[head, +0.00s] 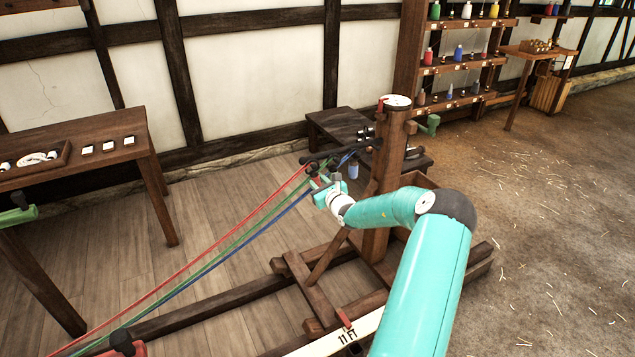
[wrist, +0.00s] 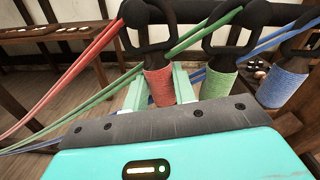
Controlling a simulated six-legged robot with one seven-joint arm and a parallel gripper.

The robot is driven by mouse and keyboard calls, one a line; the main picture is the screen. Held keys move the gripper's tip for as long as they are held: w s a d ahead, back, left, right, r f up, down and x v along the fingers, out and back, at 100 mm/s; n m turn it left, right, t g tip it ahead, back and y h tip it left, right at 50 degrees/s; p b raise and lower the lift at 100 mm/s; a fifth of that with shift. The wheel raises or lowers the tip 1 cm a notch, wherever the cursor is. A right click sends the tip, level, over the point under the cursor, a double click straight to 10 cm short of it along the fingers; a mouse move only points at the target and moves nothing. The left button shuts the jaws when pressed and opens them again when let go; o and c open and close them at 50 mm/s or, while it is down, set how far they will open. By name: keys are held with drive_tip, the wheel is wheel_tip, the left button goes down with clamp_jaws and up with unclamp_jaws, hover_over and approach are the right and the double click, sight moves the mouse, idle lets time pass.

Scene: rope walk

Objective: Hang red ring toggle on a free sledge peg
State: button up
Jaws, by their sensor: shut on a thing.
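The red ring toggle (wrist: 160,87) has a red cord-wrapped grip with a dark ring above it. My gripper (wrist: 158,90) is shut on the red grip, with a pale green finger on each side. The toggle's ring is up against a round dark peg end (wrist: 135,13); I cannot tell whether it is around that peg. In the head view my gripper (head: 328,190) is beside the dark peg bar (head: 345,153) on the sledge post (head: 384,175). A green toggle (wrist: 219,84) and a blue toggle (wrist: 284,88) hang just right of the red one.
Red, green and blue strands (head: 215,250) stretch from the bar to the lower left. The sledge's timber rails (head: 220,300) lie on the floor below. A table with small items (head: 75,150) stands at left, and a bottle shelf (head: 460,65) behind at right.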

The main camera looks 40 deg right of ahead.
drive_tip(key=o, duration=1.1)
drive_tip(key=shift+s, duration=0.1)
drive_tip(key=v, duration=1.3)
drive_tip(key=shift+s+a+r, duration=0.1)
drive_tip(key=shift+s+a, duration=0.05)
drive_tip(key=shift+s, duration=0.15)
